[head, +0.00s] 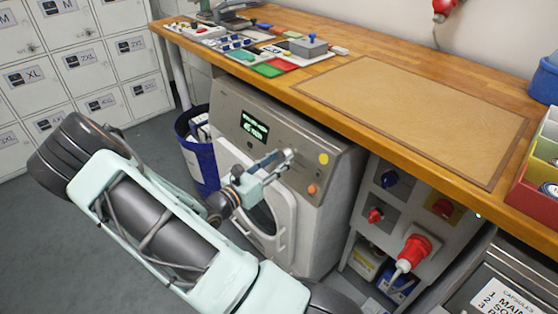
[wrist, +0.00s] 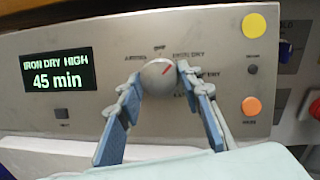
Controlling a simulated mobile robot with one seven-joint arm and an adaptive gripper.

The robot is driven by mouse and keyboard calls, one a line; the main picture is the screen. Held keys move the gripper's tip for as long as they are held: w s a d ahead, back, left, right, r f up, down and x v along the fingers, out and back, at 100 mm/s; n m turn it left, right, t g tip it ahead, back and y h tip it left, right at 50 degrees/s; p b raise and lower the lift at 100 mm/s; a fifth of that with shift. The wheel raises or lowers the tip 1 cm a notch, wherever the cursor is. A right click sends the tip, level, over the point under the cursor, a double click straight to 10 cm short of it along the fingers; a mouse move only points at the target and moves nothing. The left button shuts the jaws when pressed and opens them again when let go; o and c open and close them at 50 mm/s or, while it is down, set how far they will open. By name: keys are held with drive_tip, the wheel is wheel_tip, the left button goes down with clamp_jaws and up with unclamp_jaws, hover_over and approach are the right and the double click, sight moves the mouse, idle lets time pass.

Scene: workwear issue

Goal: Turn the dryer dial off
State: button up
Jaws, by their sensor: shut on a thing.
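The dryer (head: 318,200) stands under the wooden counter, with its control panel facing me. Its round grey dial (wrist: 159,76) has a red mark pointing up and to the right, towards the label that reads IRON DRY. The display (wrist: 58,70) is lit and reads "IRON DRY HIGH 45 min"; it also shows in the head view (head: 254,127). My gripper (wrist: 161,82) is shut on the dial, one finger on each side. In the head view my gripper (head: 274,164) reaches the panel and mostly hides the dial.
An orange button (wrist: 251,106) and a yellow disc (wrist: 253,26) sit right of the dial.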

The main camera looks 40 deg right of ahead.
drive_tip(key=shift+r, duration=0.1)
drive_tip(key=shift+r+n+t+p, duration=0.15)
drive_tip(key=shift+n+t+p, duration=0.15)
drive_tip(key=shift+n+p, duration=0.5)
drive_tip(key=n+p, duration=0.1)
drive_tip(key=p, duration=0.1)
drive_tip(key=n+t+y+p, duration=0.1)
drive_tip(key=n+p, duration=0.1)
drive_tip(key=p, duration=0.1)
drive_tip(key=shift+s+r, duration=0.15)
drive_tip(key=shift+r, duration=0.05)
drive_tip(key=n+y+p, duration=0.1)
drive_tip(key=n+p, duration=0.2)
drive_tip(key=p, duration=0.1)
drive_tip(key=shift+n+t, duration=0.3)
drive_tip(key=shift+n, duration=0.1)
drive_tip(key=shift+f+n+y+p, duration=0.2)
drive_tip(key=shift+n+y+p, duration=0.1)
drive_tip(key=shift+n+p, duration=0.7)
drive_tip(key=o, duration=1.2)
drive_tip(key=shift+c, duration=0.2)
